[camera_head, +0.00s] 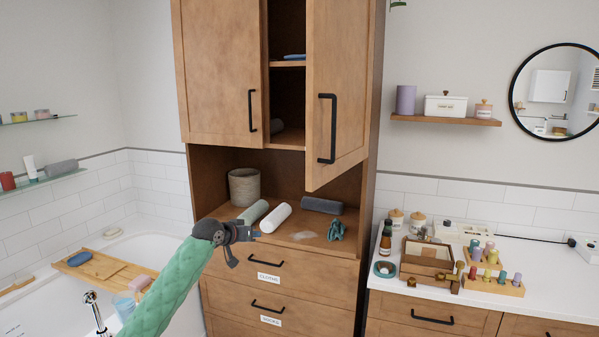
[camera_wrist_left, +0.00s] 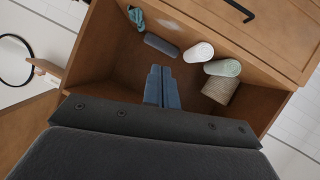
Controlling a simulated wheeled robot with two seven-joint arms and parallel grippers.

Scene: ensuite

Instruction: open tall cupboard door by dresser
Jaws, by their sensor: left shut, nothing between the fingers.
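The tall wooden cupboard (camera_head: 375,100) stands in the middle of the head view. Its left upper door (camera_head: 217,70) looks closed and has a black bar handle (camera_head: 252,111). Its right upper door (camera_head: 345,80) stands partly open, swung outward, with shelves showing in the gap. That door has a longer black handle (camera_head: 327,128). My left gripper (camera_head: 250,232) is in front of the open niche, below the doors and apart from both handles. Its fingers (camera_wrist_left: 162,88) are together and empty in the wrist view. My right gripper is not in view.
The niche holds a woven basket (camera_head: 244,187), rolled towels (camera_head: 273,217), a grey roll (camera_head: 322,205) and a teal cloth (camera_head: 336,229). Drawers (camera_head: 280,285) lie below. A crowded counter (camera_head: 390,290) is at right, a bathtub (camera_head: 150,245) at left.

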